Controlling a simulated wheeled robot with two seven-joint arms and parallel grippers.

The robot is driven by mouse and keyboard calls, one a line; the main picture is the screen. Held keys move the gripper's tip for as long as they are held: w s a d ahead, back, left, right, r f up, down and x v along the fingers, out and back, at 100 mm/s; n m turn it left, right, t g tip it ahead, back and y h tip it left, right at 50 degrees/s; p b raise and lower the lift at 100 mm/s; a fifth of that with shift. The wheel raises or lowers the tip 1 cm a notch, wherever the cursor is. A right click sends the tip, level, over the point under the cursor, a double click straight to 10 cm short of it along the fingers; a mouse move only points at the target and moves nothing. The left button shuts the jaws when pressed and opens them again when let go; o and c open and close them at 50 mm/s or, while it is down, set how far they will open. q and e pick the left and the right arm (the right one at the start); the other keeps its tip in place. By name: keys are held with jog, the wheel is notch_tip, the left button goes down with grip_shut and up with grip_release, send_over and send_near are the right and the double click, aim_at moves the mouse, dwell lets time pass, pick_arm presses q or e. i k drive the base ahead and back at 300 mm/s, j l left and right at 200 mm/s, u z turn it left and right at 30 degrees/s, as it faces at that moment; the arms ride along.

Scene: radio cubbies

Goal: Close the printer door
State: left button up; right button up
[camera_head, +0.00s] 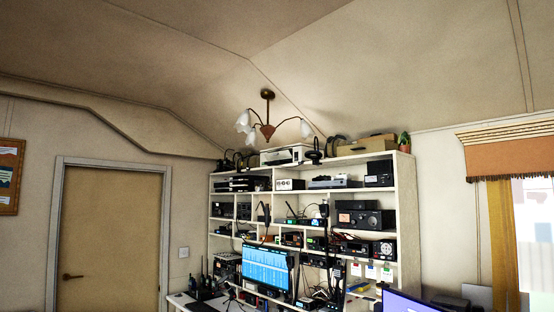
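I cannot pick out a printer door for certain. A white box-shaped device (284,155) on top of the white shelf may be a printer; it is small, and no open or shut door can be told on it. A dark, flat device (450,302) at the bottom right edge is only partly in view, and I cannot tell what it is. Neither of my grippers shows in the head view.
White cubby shelves (404,210) full of radios stand against the far wall. A lit monitor (266,268) is in front of them, and a second screen (405,302) is at the bottom. A closed door (110,240) is on the left. The floor is out of view.

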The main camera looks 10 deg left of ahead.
aim_at(279, 155)
jog(key=i+j+u, duration=0.25)
jog(key=i+u, duration=0.2)
jog(key=i, duration=0.2)
jog(key=i+j, duration=0.15)
jog(key=i, duration=0.35)
jog(key=i+j, duration=0.15)
jog(key=i, duration=0.35)
jog(key=i+j, duration=0.15)
jog(key=i, duration=0.3)
jog(key=i+j, duration=0.15)
jog(key=i, duration=0.35)
jog(key=z, duration=0.05)
